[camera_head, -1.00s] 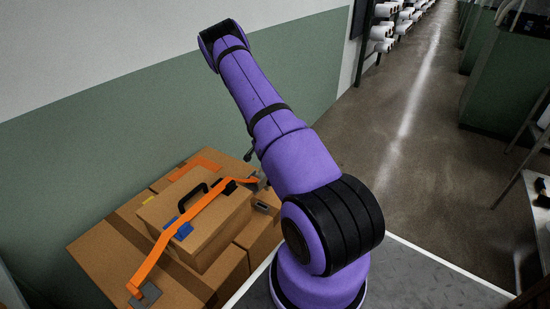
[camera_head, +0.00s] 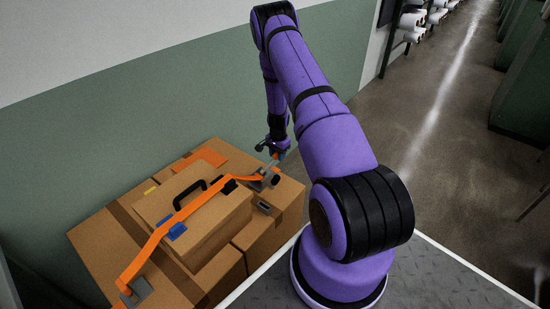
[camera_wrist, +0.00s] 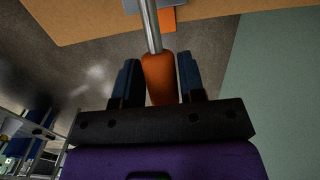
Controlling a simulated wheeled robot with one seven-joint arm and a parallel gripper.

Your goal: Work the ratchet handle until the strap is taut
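The orange strap (camera_head: 160,234) runs over the cardboard box (camera_head: 212,231) with the black handle. At its right end is the grey ratchet (camera_head: 264,181). The ratchet handle shows large in the wrist view as a metal rod with an orange grip (camera_wrist: 159,78). My gripper (camera_head: 274,152) is at the handle's end, above the ratchet. In the wrist view its two dark blue fingers (camera_wrist: 159,75) stand close on either side of the grip. I cannot tell whether they touch it. The head view shows the handle only small, partly hidden by my gripper.
Larger cardboard boxes (camera_head: 97,247) lie under the strapped one. A grey fitting (camera_head: 136,292) ends the strap at the lower left. A green and white wall (camera_head: 100,158) stands close behind. Open floor (camera_head: 420,130) lies to the right.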

